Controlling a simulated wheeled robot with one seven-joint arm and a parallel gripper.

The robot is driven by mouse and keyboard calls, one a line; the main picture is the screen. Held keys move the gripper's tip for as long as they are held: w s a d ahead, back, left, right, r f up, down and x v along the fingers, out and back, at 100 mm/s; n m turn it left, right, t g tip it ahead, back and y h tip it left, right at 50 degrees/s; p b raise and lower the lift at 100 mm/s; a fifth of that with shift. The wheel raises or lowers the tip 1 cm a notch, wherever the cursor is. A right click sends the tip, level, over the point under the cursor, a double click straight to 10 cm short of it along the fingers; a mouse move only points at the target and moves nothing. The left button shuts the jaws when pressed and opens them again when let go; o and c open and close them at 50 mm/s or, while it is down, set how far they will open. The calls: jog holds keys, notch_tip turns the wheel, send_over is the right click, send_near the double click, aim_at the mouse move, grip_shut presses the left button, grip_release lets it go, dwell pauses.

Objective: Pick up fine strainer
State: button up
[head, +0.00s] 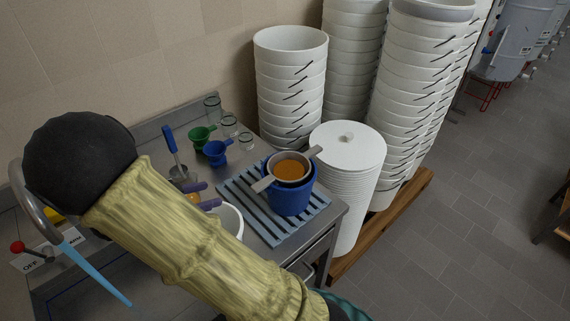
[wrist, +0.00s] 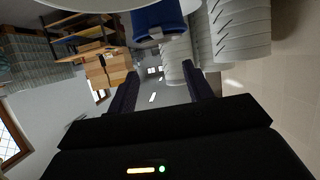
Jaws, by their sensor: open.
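The fine strainer (head: 290,169), with an orange-brown middle, a grey rim and handle-like ends on two sides, rests across the top of a blue pot (head: 289,199). In the wrist view the blue pot (wrist: 158,18) is at the top edge, with a grey tab below it that may be a strainer handle. My gripper (head: 204,196) is open and empty, left of the pot and apart from it. Its two dark purple fingers also show in the wrist view (wrist: 160,72). My arm hides part of the bench.
The pot stands on a slatted blue drain area (head: 253,213) of the metal bench. A white bucket (head: 231,218) is beside my gripper. Green (head: 200,136) and blue funnels (head: 215,152) and glass jars (head: 229,124) stand behind. White bucket stacks (head: 291,82) and stacked lids (head: 348,150) are close right.

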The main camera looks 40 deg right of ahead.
jog(key=p, duration=0.3)
send_near(263, 182)
jog(key=d, duration=0.3)
jog(key=shift+w+d+f, duration=0.1)
jog(key=shift+w+f, duration=0.05)
jog(key=shift+f, duration=0.35)
jog(key=shift+p+x, duration=0.85)
jog(key=shift+x, duration=1.75)
jog(key=shift+f, duration=0.1)
grip_shut()
